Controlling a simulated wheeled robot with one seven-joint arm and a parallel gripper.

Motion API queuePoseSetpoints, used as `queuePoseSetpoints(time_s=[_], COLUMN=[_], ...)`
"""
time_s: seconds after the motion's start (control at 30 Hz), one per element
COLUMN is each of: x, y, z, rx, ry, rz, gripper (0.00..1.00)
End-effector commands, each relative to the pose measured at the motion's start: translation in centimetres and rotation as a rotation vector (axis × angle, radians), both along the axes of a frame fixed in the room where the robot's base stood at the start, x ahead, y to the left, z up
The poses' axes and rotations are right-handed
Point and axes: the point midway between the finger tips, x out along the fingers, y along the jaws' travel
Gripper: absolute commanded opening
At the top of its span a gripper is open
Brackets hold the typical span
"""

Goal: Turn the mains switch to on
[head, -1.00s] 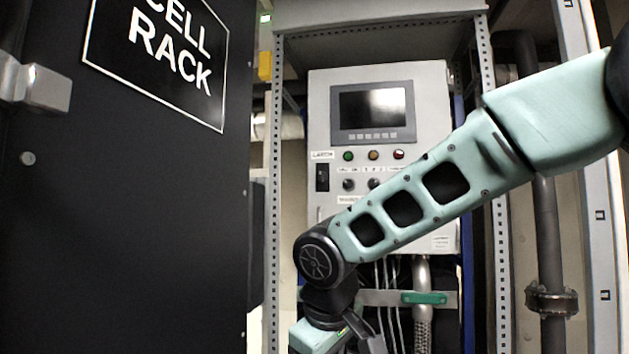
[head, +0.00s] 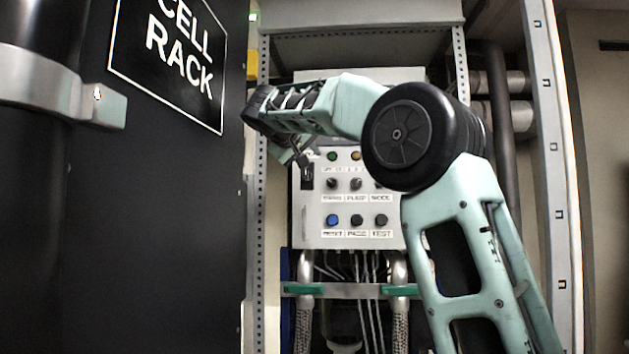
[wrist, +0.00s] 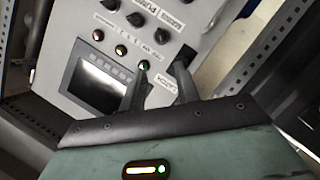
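The grey control panel (head: 345,238) hangs in the metal frame ahead. A black switch plate (head: 307,178), likely the mains switch, is at the panel's upper left; in the wrist view its dark body (wrist: 187,52) is partly hidden behind the right finger. Its label and its position, on or off, cannot be made out. My gripper (wrist: 161,66) has its two fingers apart with nothing between them, in front of the panel. The right fingertip overlaps the switch in the picture; whether it touches cannot be told. In the head view, my gripper (head: 300,155) is just above the switch plate.
A green lamp (head: 331,156) and an amber lamp (head: 355,156) sit near the switch. Knobs (head: 331,184) and a blue button (head: 332,220) are below. The screen (wrist: 100,80) shows in the wrist view. The black cell rack (head: 150,210) stands left; a perforated upright (head: 260,200) flanks the panel.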

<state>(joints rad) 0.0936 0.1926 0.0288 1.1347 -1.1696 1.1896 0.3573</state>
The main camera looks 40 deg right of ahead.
Motion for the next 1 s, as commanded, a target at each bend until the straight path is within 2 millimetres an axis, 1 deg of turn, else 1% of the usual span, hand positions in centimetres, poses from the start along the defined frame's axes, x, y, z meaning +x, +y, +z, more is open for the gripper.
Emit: queuePoseSetpoints(time_s=[0.17,0.5,0.7,0.8,1.0], x=[1.1,3.9,5.4,6.0,6.6], y=[-2.6,-8.9,-12.1,-13.3,-14.5], z=[-0.6,-2.5,-3.6,-4.0,-4.5], rx=[0.001,0.004,0.004,0.004,0.003], ry=[0.006,0.008,0.006,0.006,0.004], rz=[-0.002,-0.001,0.001,0.002,0.003], gripper=[0.32,0.32,0.32,0.32,0.32])
